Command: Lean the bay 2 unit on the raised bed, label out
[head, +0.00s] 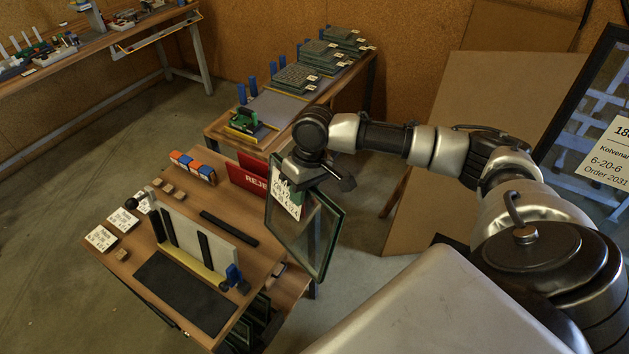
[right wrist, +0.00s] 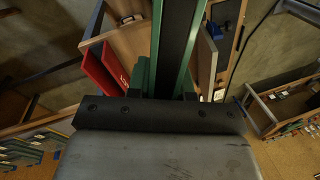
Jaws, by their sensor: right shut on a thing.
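My right gripper (head: 300,177) is shut on the top edge of a glass unit (head: 318,232), which hangs tilted beside the right end of the work table. A white label (head: 287,197) with dark print is on the unit's face toward the head camera; I cannot read it fully. In the right wrist view the unit's edge (right wrist: 176,50), a dark spacer between green glass edges, runs between the fingers. The raised bed (head: 186,232), a pale upright board with dark strips and a yellow ledge, stands on the table, left of and apart from the unit. My left gripper is out of view.
A dark mat (head: 183,291) lies before the bed on the table. White cards (head: 101,238), small blocks and a red REJECT box (head: 249,180) surround it. More glass units (head: 262,312) sit below the table's front. A rear bench (head: 220,130) holds stacked panels.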

